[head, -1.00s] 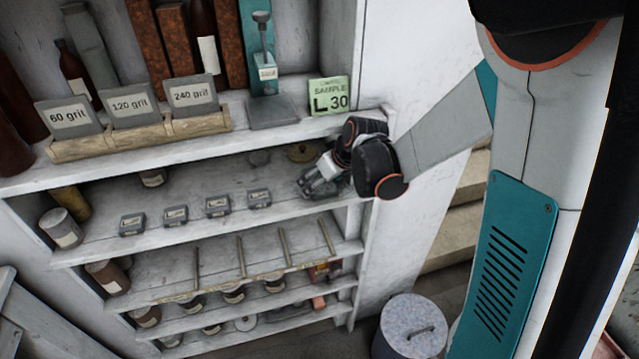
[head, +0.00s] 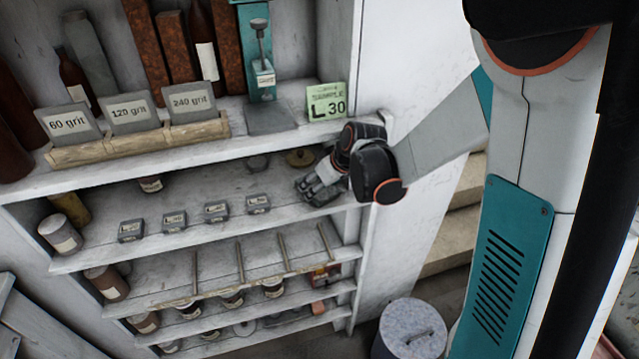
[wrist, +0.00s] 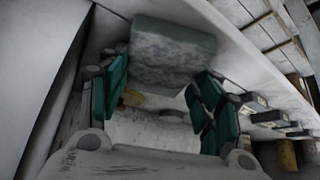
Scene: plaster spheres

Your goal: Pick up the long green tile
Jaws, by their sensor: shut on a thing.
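My gripper (wrist: 160,92) is shut on a mottled grey-green block, the long green tile (wrist: 172,55), whose broad face shows between the teal finger pads in the wrist view. In the head view my gripper (head: 318,187) is at the right end of the middle shelf, close to the side wall. The tile cannot be made out there, being hidden by or too small beside the fingers. I cannot tell whether the tile touches the shelf.
Several small labelled blocks (head: 217,211) stand in a row on the middle shelf (head: 190,245), left of my gripper. A brass-coloured disc (head: 300,157) lies behind it. The upper shelf holds a green sample card (head: 326,101) close above. A lidded bin (head: 409,330) stands on the floor.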

